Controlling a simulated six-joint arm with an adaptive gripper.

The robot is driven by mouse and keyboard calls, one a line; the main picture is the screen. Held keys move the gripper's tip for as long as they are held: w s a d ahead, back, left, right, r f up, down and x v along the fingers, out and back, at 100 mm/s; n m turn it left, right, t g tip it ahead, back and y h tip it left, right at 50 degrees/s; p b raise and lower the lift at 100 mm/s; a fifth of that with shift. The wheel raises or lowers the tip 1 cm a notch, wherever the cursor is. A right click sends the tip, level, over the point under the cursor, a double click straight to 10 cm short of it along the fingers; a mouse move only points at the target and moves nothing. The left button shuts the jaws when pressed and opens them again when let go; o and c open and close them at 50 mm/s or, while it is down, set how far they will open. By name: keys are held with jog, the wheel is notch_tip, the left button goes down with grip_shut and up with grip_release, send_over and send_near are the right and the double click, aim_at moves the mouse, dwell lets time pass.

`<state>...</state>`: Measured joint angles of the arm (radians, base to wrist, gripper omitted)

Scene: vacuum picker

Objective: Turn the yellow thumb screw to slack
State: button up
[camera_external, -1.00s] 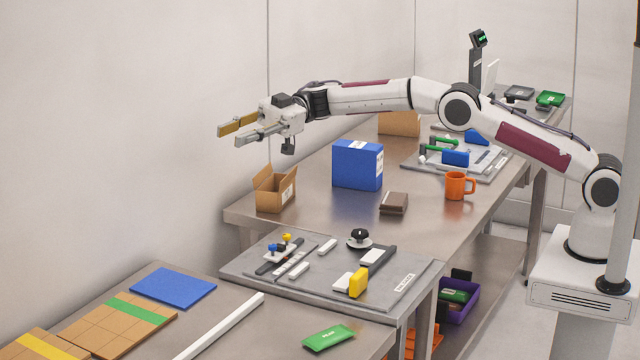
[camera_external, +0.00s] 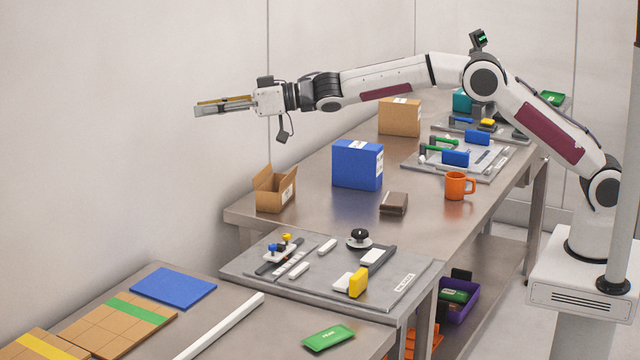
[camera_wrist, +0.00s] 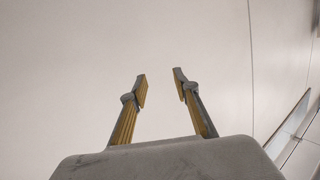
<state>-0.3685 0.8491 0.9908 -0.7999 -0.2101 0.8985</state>
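The yellow thumb screw (camera_external: 287,237) is a small yellow knob on the fixture at the left of the grey panel (camera_external: 405,308). A blue knob (camera_external: 271,247) sits just beside it. My gripper (camera_external: 198,108) is high in the air near the back wall, well above and to the left of the screw, pointing left. In the wrist view its two fingers (camera_wrist: 158,88) stand apart with nothing between them, and only wall shows beyond. The screw is not in the wrist view.
The panel also carries a black knob (camera_external: 360,236) and a yellow block (camera_external: 358,283). An open cardboard box (camera_external: 275,193), a blue box (camera_external: 357,165), a brown item (camera_external: 394,203) and an orange mug (camera_external: 459,186) stand on the bench behind. Air above the panel is free.

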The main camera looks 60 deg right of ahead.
jog(key=s+d+f+m+g+h, duration=0.2)
jog(key=d+f+m+h, duration=0.15)
jog(key=f, duration=0.35)
jog(key=g+h, duration=0.5)
jog(key=g, duration=0.3)
send_near(287, 235)
jog(key=shift+s+d+m, duration=0.1)
jog(key=shift+d+m, duration=0.2)
jog(key=shift+m, duration=0.05)
jog(key=shift+x, duration=3.85)
jog(key=shift+a, duration=0.1)
grip_shut()
